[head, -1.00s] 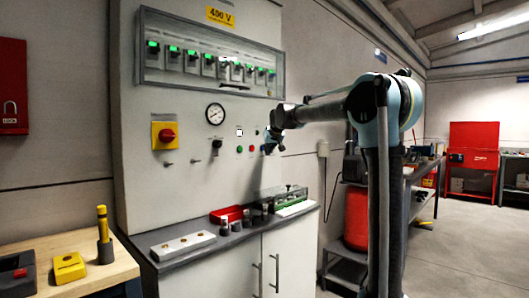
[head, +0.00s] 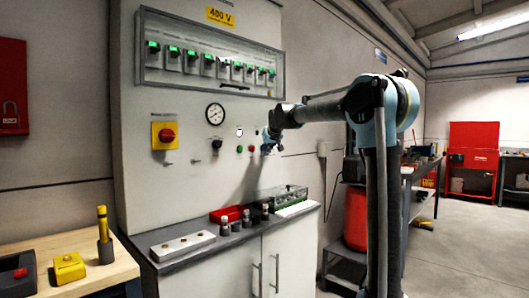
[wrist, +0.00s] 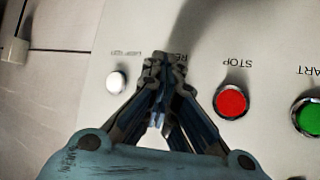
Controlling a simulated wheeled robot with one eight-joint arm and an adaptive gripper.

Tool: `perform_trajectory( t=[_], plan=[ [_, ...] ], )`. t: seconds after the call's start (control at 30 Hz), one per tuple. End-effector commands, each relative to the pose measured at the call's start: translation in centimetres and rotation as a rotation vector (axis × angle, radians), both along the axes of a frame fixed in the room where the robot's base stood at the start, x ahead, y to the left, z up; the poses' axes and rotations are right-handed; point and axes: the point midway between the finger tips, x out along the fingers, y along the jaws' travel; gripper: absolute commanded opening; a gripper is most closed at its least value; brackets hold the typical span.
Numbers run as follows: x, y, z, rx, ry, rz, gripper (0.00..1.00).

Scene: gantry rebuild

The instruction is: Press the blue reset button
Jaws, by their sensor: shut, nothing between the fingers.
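My gripper (wrist: 160,60) is shut and empty, with its fingertips in front of the white control panel in the wrist view. In the head view my gripper (head: 266,148) is at the panel's right part, beside the small buttons. The blue reset button does not show; a partly covered label starting "RE" stands beside my fingertips, and the gripper hides what is under it. I cannot tell whether the fingertips touch the panel. The red STOP button (wrist: 230,102) and the green START button (wrist: 308,117) are to the right, and a white button (wrist: 117,82) to the left.
The panel also bears a red rotary switch (head: 167,135), a gauge (head: 215,114) and a breaker box (head: 207,60). Below is a shelf with a red tray (head: 226,213), a clear-covered box (head: 280,196) and a white block (head: 182,246).

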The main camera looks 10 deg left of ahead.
Motion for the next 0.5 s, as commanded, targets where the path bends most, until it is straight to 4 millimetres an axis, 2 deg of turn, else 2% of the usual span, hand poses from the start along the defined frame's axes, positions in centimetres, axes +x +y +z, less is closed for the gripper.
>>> perform_trajectory(
  t=[0.5],
  plan=[
    [-0.39, -0.5, 0.01, 0.0, 0.0, 0.0, 0.0]
  ],
)
